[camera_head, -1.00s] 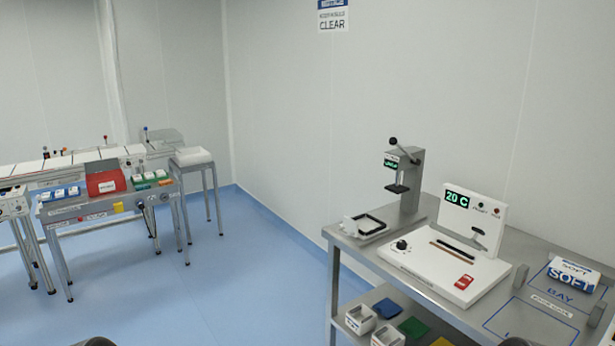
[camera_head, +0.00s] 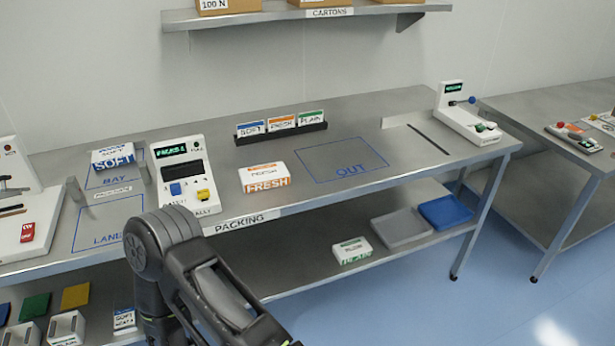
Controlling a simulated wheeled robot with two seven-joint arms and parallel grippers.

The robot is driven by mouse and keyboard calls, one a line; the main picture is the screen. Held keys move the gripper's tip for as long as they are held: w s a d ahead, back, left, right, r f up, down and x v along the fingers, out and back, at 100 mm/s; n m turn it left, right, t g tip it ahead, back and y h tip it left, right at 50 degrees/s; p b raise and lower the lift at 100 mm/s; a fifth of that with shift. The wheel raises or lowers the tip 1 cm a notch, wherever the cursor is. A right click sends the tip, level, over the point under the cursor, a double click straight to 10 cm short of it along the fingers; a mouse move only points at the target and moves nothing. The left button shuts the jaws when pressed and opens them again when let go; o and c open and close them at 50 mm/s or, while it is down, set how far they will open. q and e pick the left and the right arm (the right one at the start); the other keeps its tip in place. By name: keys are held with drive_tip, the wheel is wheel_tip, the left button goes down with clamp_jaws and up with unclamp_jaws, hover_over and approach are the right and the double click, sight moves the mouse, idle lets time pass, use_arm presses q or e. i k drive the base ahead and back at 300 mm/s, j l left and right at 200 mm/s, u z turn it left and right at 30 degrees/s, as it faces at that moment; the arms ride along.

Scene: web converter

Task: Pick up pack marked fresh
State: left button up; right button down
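The pack marked FRESH (camera_head: 264,178) is a white box with an orange band. It lies flat on the metal packing table, right of the display unit and left of the blue OUT outline. One of my arms rises from the bottom of the view, in front of the table's edge, with its dark links below and left of the pack. No gripper fingers can be made out in this view. Nothing is seen touching the pack.
A display unit (camera_head: 184,174) with buttons stands left of the pack. A card holder (camera_head: 281,131) with SOFT, FRESH and PLAIN cards is behind it. A pack marked SOFT (camera_head: 113,158) lies at the left. The OUT outline (camera_head: 342,160) is empty. A carton shelf (camera_head: 300,14) hangs above.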

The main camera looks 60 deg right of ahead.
sight(254, 179)
drive_tip(key=z, duration=1.9)
